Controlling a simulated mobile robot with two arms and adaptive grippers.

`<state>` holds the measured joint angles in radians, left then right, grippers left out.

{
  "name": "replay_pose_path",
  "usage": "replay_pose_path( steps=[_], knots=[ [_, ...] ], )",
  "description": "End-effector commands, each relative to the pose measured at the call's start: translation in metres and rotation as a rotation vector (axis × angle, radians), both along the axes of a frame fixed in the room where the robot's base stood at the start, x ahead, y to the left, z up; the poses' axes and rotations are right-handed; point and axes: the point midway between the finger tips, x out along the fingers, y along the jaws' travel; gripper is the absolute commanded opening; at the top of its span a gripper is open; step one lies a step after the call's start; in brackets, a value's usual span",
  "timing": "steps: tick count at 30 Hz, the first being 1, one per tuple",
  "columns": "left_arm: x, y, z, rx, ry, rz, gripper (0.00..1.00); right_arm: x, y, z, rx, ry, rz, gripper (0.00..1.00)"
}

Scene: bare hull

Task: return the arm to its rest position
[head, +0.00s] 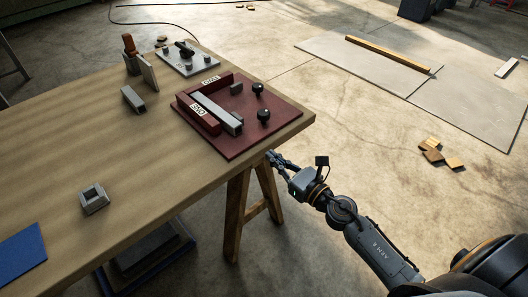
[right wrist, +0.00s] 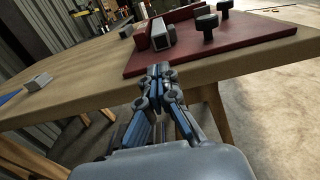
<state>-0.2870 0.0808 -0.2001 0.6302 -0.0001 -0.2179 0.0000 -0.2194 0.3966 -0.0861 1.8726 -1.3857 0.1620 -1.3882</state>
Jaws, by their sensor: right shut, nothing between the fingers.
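My right arm reaches in from the lower right of the head view. Its gripper (head: 273,158) is beside the table's near right corner, close to the table edge and apart from the things on top. In the right wrist view the same gripper (right wrist: 159,72) has its fingers together, with nothing between them. It points toward the table edge below the dark red board (right wrist: 205,40). In the head view that red board (head: 259,136) lies on the table's right end. My left gripper is not in view.
The wooden table (head: 150,185) bears a grey block (head: 94,198), a blue mat (head: 20,253), a metal piece (head: 133,99) and a grey plate (head: 188,58). A trestle leg (head: 236,212) stands close to my right gripper.

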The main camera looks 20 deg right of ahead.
Motion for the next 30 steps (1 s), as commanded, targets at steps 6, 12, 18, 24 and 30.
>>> replay_pose_path(
  steps=[6, 12, 18, 24, 30],
  knots=[
    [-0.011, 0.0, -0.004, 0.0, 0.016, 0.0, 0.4, -0.009, -0.004, 0.001, -0.001, -0.001, 0.001, 0.0],
    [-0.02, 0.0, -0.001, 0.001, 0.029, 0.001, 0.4, -0.008, -0.013, -0.03, 0.137, 0.1, -0.043, 0.0],
    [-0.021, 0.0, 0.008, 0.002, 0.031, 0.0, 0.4, -0.03, -0.043, -0.155, 0.688, 0.458, -0.277, 0.0],
    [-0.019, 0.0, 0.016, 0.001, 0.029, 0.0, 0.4, -0.101, -0.059, -0.291, 1.269, 0.758, -0.657, 0.0],
    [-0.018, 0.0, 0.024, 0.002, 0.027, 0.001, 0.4, -0.21, -0.055, -0.398, 1.751, 0.904, -1.139, 0.0]
  ],
)
